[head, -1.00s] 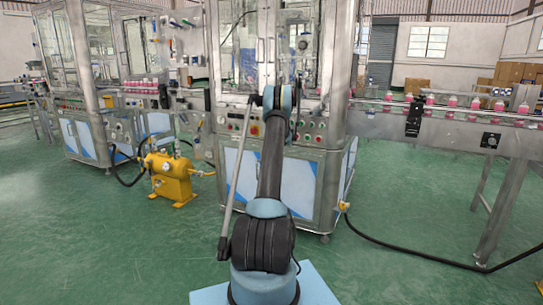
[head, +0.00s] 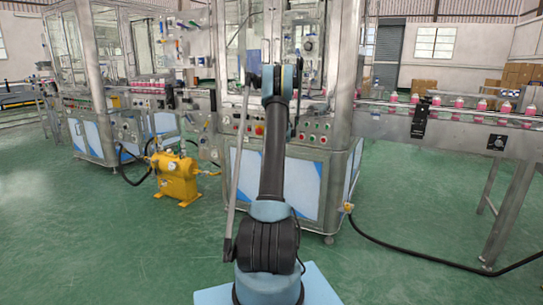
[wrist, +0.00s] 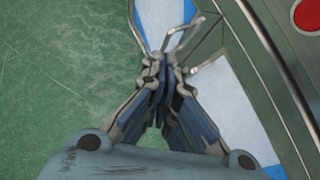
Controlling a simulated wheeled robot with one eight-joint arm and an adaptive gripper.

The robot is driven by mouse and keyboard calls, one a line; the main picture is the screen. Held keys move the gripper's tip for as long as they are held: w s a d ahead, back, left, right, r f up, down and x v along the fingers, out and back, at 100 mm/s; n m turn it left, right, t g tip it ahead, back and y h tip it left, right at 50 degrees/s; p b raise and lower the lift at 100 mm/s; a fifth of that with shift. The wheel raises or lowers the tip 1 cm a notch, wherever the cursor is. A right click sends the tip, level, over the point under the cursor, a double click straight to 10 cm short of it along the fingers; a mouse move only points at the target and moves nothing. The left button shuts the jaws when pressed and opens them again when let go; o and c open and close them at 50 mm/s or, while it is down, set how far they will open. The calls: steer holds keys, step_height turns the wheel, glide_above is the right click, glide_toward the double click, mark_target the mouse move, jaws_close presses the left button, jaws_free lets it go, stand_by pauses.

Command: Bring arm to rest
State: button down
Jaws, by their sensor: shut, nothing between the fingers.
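My gripper (wrist: 163,82) shows in the wrist view with its two fingers together and nothing between them. Below it in that picture are the green floor and, to the right, the base panels of the machine. In the head view my arm stands in the middle, raised in front of the crimping machine (head: 330,180).
A conveyor (head: 460,130) with several pink containers runs to the right of the machine. A yellow pump unit (head: 176,178) stands on the floor to the left. A black hose (head: 410,257) crosses the floor at right. Open green floor (head: 130,250) lies at front left.

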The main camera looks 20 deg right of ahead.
steer(key=s+a+r+n+g, duration=0.2)
steer(key=s+a+r+n, duration=0.7)
steer(key=s+a+r, duration=0.55)
steer(key=s+a+r+n+g, duration=0.1)
steer(key=s+a+n, duration=0.35)
steer(key=s, duration=0.45)
steer(key=s+a+r+n+g, duration=0.1)
steer(key=s+a+n, duration=0.4)
steer(key=s, duration=0.5)
steer(key=s+a+f+n+g, duration=0.1)
steer(key=s+f+n, duration=0.3)
steer(key=s, duration=0.9)
steer(key=s+a+f+n+g, duration=0.1)
steer(key=s+a+f+n, duration=0.3)
steer(key=s+n, duration=0.3)
steer(key=s+a+f+n+h, duration=0.1)
steer(key=s+a+f+n, duration=0.2)
steer(key=s, duration=1.5)
step_height(320, 180, down, 2)
steer(key=shift+s+f+n+g, duration=0.1)
steer(key=shift+s+n+g, duration=0.25)
steer(key=shift+n, duration=0.9)
